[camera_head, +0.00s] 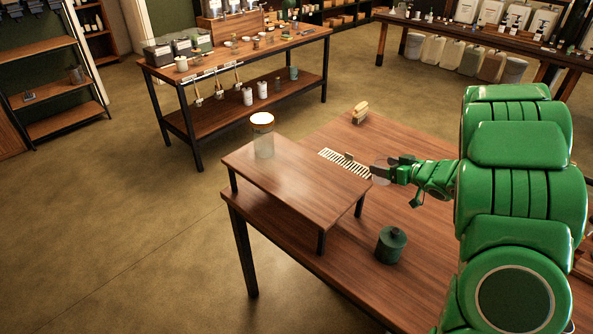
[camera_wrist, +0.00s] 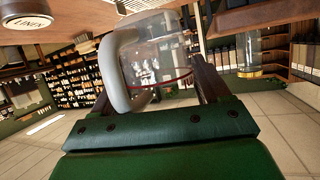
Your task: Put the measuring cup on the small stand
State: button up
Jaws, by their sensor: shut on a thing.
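The measuring cup is clear with a pale grey handle. In the wrist view the cup (camera_wrist: 160,42) fills the space between my fingers, its handle (camera_wrist: 113,72) on the left and a thin red line on its wall. In the head view the see-through cup (camera_head: 380,173) is at the tip of my gripper (camera_head: 396,169), which is shut on it. It is near the right end of the small stand (camera_head: 285,182), a low wooden platform with dark legs on the table. I cannot tell its exact height above the table.
A slatted white rack (camera_head: 340,160), a brush (camera_head: 360,113) and a dark green canister (camera_head: 391,245) are on the table (camera_head: 350,275).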

jog(key=w+a+r+m+t+h, duration=0.15)
jog(key=w+a+r, duration=0.3)
jog(key=a, duration=0.55)
jog(key=w+a+r+m+h, duration=0.25)
jog(key=w+a+r, duration=0.2)
jog(key=a, duration=0.45)
jog(key=s+a+r+h, duration=0.1)
jog(key=s+a+r, duration=0.15)
jog(key=a, duration=0.55)
jog(key=shift+m, duration=0.3)
jog(key=shift+s+d+f, duration=0.1)
jog(key=shift+s+f, duration=0.1)
jog(key=shift+f, duration=1.9)
jog(key=shift+s+d+f, duration=0.1)
jog(key=shift+s+f, duration=0.1)
jog(key=shift+f, duration=1.85)
jog(key=shift+f, duration=0.15)
jog(key=o, duration=1)
jog(key=shift+o, duration=0.2)
jog(key=shift+v, duration=3.8)
